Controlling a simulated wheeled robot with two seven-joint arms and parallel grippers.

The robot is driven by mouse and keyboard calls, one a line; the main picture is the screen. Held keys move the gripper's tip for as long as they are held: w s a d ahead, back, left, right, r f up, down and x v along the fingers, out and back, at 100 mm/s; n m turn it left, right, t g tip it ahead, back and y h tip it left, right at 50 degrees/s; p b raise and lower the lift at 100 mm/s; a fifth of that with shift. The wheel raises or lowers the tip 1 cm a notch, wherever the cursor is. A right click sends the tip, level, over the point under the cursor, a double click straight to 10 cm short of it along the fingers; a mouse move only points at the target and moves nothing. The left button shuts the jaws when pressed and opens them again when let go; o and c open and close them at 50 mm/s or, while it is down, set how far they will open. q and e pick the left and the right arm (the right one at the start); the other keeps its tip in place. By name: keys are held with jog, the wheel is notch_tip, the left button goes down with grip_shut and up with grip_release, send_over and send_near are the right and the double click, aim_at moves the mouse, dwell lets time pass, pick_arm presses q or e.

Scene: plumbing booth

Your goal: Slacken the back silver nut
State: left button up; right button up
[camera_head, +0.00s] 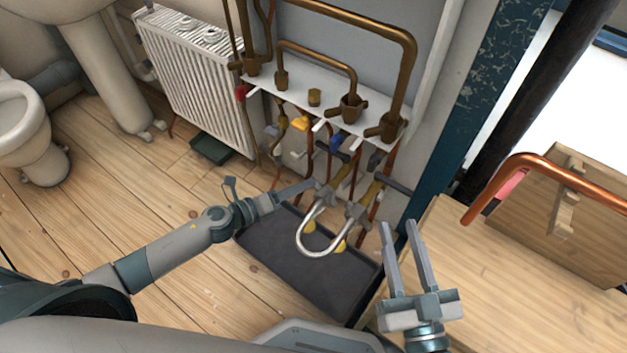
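A silver U-shaped hose (303,238) hangs below the pipework, its two ends meeting silver nuts. The back silver nut (324,194) is at the upper left end; the front silver nut (356,212) is lower and to the right. My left gripper (308,186) reaches in from the left, with its fingertips close to the back nut. I cannot tell whether they touch it or whether the fingers are apart, as they show nearly edge-on. My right gripper (402,237) is open and empty, pointing up at the right of the hose.
A dark tray (290,260) lies on the floor below the hose. Valves and copper pipes (345,70) crowd a white shelf (290,92) above. A radiator (195,75) stands at left. A wooden bench (490,290) with a bent copper pipe (540,160) is at right.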

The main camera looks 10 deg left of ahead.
pick_arm(q)
jog(key=shift+x, duration=2.25)
grip_shut()
